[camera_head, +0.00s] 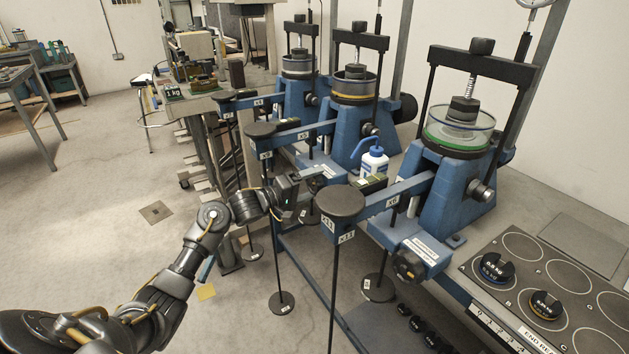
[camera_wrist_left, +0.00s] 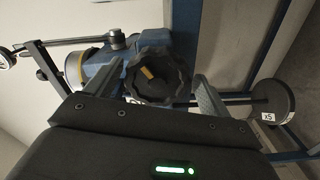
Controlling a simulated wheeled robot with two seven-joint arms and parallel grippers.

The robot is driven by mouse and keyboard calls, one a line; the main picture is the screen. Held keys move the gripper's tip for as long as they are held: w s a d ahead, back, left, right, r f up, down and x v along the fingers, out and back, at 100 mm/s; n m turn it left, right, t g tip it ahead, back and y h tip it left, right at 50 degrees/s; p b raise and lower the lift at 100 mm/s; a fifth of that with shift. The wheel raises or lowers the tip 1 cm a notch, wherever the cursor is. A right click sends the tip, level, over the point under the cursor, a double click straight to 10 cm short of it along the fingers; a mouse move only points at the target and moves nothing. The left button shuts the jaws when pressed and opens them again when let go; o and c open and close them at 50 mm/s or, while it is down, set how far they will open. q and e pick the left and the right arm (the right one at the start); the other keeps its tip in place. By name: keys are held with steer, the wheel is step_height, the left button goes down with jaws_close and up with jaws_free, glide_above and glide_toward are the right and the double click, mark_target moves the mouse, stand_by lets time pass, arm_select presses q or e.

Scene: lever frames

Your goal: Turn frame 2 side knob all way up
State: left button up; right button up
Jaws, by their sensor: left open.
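The middle lever frame (camera_head: 345,135), blue with a black crossbar, stands between two similar frames in the head view. My left gripper (camera_head: 316,180) is at the front of its base. In the left wrist view a black lobed side knob (camera_wrist_left: 158,75) with a yellow mark lies ahead of my left gripper (camera_wrist_left: 160,88). The gripper's two grey fingers are open, one on each side of the knob. I cannot tell whether they touch it. In the head view this knob is hidden or too small to make out. My right gripper is in neither view.
The nearest lever frame (camera_head: 455,190) has its own black knob (camera_head: 408,264) at right. Its round black lever pan (camera_head: 340,201) stands close to my left gripper. A white bottle with a blue cap (camera_head: 374,162) stands behind.

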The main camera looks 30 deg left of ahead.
arm_select(q)
steer(key=p+v, duration=0.2)
steer(key=v, duration=0.1)
steer(key=p+v, duration=0.1)
steer(key=shift+s+a+r+p, duration=0.1)
steer(key=shift+s+r+p, duration=0.05)
steer(key=shift+r+p, duration=0.25)
steer(key=shift+s+a+f, duration=0.1)
steer(key=shift+s+f, duration=0.05)
steer(key=shift+s, duration=0.1)
steer(key=shift+s+a+f, duration=0.1)
